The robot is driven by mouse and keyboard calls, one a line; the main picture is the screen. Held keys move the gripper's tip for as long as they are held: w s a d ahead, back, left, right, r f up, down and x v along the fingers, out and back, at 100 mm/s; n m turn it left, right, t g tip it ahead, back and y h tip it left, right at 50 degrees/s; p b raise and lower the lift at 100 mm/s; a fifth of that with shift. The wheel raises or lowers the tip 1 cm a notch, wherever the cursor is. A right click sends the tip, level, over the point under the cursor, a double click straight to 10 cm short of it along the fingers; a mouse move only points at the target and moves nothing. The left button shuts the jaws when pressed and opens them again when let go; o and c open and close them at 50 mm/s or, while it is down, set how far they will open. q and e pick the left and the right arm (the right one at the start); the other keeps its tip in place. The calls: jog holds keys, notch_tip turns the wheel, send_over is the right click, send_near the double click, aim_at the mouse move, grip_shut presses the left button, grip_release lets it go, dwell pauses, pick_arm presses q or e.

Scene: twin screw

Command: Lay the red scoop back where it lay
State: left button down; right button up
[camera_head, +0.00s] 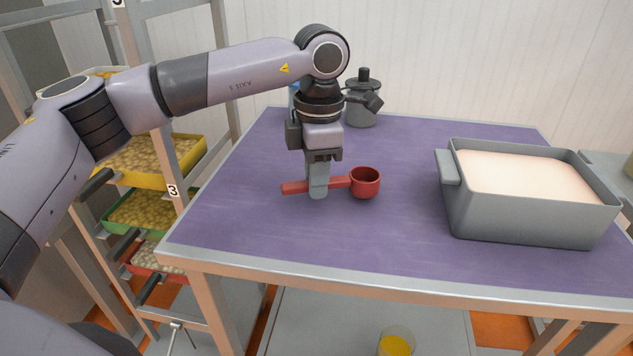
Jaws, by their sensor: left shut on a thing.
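The red scoop (365,183) has a round cup at the right and a straight handle running to the left. My left gripper (318,190) points down and is shut on the scoop's handle, with the handle end sticking out to the left of the fingers. The scoop is held about level over the purple table top (262,232). I cannot tell whether it touches the table or hangs just above it. The inside of the cup is only partly visible. My right gripper is not in view.
A large grey bin (525,222) filled with pale material stands at the table's right. A dark grey lidded pot (361,106) stands at the back, with a blue item partly hidden beside it. A rack with yellow (180,160), green and red trays stands left. The table's front middle is clear.

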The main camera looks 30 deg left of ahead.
pick_arm(q)
jog(key=shift+f, duration=0.55)
jog(key=shift+f, duration=0.15)
jog(key=c, duration=1)
grip_release()
jog(key=shift+r, duration=0.45)
notch_tip(320, 180, up, 12)
jog(key=shift+w+d+f+p, duration=0.15)
jog(key=shift+f+p, duration=0.1)
jog(key=shift+p, duration=0.15)
jog(key=shift+f, duration=0.1)
